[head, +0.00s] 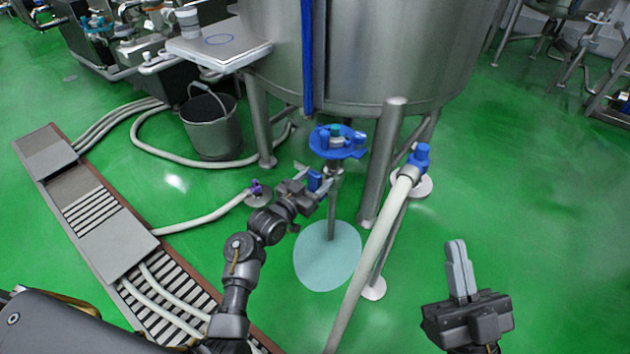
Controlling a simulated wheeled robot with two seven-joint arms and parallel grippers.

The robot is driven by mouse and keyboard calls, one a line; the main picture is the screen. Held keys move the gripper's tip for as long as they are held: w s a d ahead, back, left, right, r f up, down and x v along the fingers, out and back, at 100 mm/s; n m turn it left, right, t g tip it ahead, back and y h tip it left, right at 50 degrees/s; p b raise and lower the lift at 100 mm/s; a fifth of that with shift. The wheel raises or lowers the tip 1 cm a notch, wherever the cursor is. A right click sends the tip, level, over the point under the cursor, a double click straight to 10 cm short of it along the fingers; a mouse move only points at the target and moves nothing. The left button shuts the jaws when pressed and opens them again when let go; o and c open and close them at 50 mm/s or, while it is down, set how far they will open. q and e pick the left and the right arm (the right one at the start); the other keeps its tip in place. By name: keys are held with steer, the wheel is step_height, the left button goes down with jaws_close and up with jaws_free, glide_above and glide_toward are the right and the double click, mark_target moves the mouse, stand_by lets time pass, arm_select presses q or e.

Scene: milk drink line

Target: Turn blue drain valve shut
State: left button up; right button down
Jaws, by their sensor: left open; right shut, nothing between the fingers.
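The blue valve wheel (352,152) sits on a grey vertical pipe (333,205) under the steel tank (385,50). A small blue part (315,180) shows just left of the pipe, below the wheel. My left gripper (318,187) is open at this blue part, with its fingers close around it; I cannot tell whether they touch it. The gripper partly hides the blue part. My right gripper (460,268) is shut and empty, pointing up over the floor at the lower right, well away from the valve.
A pale blue round patch (328,262) lies on the green floor below the pipe. A white hose (372,262) with a blue fitting (420,157) runs right of the pipe, beside a tank leg (382,165). A bucket (210,125) and floor grating (90,210) are left.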

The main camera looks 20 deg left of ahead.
arm_select(q)
steer(key=shift+c, duration=0.2)
jaws_close()
